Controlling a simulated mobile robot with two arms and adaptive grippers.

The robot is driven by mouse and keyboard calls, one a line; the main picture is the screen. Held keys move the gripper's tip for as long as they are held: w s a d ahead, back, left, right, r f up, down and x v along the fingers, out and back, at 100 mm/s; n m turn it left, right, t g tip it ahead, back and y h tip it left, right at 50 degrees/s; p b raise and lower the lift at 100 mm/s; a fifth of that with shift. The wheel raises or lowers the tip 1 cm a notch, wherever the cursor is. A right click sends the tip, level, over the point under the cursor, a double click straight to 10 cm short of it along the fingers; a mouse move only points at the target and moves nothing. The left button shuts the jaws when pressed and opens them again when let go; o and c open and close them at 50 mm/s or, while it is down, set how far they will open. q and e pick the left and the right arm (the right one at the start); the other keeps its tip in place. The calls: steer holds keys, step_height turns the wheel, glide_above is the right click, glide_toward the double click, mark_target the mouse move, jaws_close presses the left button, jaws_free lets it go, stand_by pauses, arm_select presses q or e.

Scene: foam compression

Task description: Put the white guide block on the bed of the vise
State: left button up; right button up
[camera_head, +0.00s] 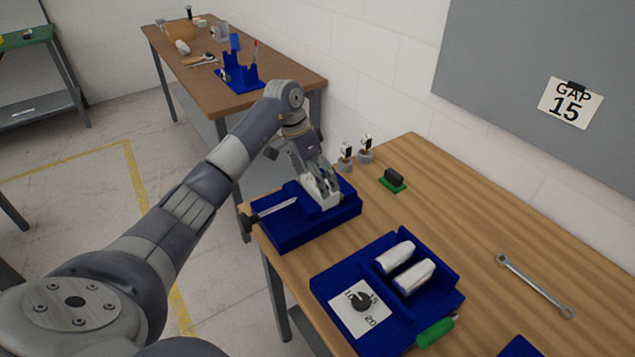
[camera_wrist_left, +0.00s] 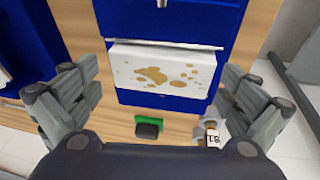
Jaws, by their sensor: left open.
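The blue vise (camera_head: 285,232) stands at the left end of the wooden table, with a dark knob on its left side. The white guide block (camera_head: 326,194) sits in the vise; in the wrist view it is a white block (camera_wrist_left: 160,72) with brown stains, lying crosswise against a thin metal edge. Blue vise parts (camera_wrist_left: 160,100) show on both sides of it. My left gripper (camera_head: 314,178) is open directly over the block. In the wrist view its fingers (camera_wrist_left: 160,85) are spread wide, apart from the block's ends. My right gripper is not in view.
A blue tray (camera_head: 336,278) with two white pieces (camera_head: 405,268) and a dial card (camera_head: 360,308) stands in front. A green-handled tool (camera_head: 436,332), a wrench (camera_head: 535,286), a dark block on a green base (camera_head: 392,181) and two small gauges (camera_head: 365,152) are nearby.

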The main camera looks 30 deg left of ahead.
arm_select(q)
steer(key=b+v, duration=0.1)
steer(key=v, duration=0.9)
steer(key=shift+r+b, duration=0.4)
steer(key=shift+a, duration=0.1)
stand_by(0.5)
